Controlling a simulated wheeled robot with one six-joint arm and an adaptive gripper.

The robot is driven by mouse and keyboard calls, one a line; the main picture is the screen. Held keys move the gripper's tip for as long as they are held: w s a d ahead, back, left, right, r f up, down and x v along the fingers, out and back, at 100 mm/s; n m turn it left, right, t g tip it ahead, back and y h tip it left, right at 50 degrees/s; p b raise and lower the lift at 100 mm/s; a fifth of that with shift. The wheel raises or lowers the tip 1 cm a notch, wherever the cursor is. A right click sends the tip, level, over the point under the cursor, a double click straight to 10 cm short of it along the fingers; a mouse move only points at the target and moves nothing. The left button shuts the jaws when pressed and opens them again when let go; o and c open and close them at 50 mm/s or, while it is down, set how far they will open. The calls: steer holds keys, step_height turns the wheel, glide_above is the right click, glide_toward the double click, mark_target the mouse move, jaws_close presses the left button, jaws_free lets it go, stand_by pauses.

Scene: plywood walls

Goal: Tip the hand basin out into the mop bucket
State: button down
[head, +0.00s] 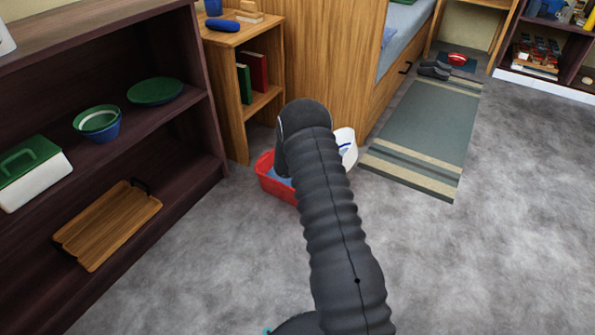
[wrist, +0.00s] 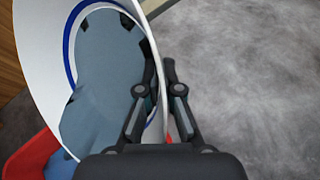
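The hand basin (head: 350,158) is white with a blue ring inside, partly hidden behind my arm in the head view. In the wrist view the basin (wrist: 38,50) fills the left side, with grey-blue water (wrist: 105,60) in it. My gripper (wrist: 159,68) has its fingers on either side of the basin's right rim and is closed on it. The fingers are hidden behind my arm in the head view. The red mop bucket (head: 268,184) stands on the floor just left of the basin, with bluish water showing inside. Its red side (wrist: 28,158) shows at the wrist view's lower left.
A wooden bedside cabinet (head: 233,100) and a wooden bed side (head: 335,60) stand close behind the bucket. A dark shelf unit (head: 190,150) is on the left. A green striped rug (head: 425,130) lies to the right. The grey floor (head: 490,250) at right is clear.

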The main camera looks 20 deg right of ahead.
steer(key=shift+w+a+r+n+g+h+p, duration=0.25)
steer(key=shift+w+a+r+h, duration=0.15)
steer(key=shift+a+r+h, duration=0.25)
steer(key=shift+w+a+r+n+g+h+p, duration=0.2)
steer(key=shift+w+a+r+h, duration=0.2)
steer(key=shift+r, duration=0.4)
stand_by(0.5)
steer(key=d+f+y, duration=0.1)
steer(key=s+d+f+m+t+y+b, duration=0.1)
steer(key=s+d+f+y, duration=0.1)
steer(key=shift+s+d+f+m+b, duration=0.15)
steer(key=shift+s+f+m+b, duration=0.1)
steer(key=shift+f+b, duration=0.05)
steer(key=s+d+f+m+t+y+b, duration=0.2)
steer(key=s+d+f+t+y+b, duration=0.1)
steer(key=s+d+f+y+b, duration=0.1)
steer(key=shift+s+d+f+t+y, duration=0.4)
steer(key=shift+d+f+y, duration=0.6)
steer(key=shift+f, duration=0.6)
steer(key=shift+d, duration=0.1)
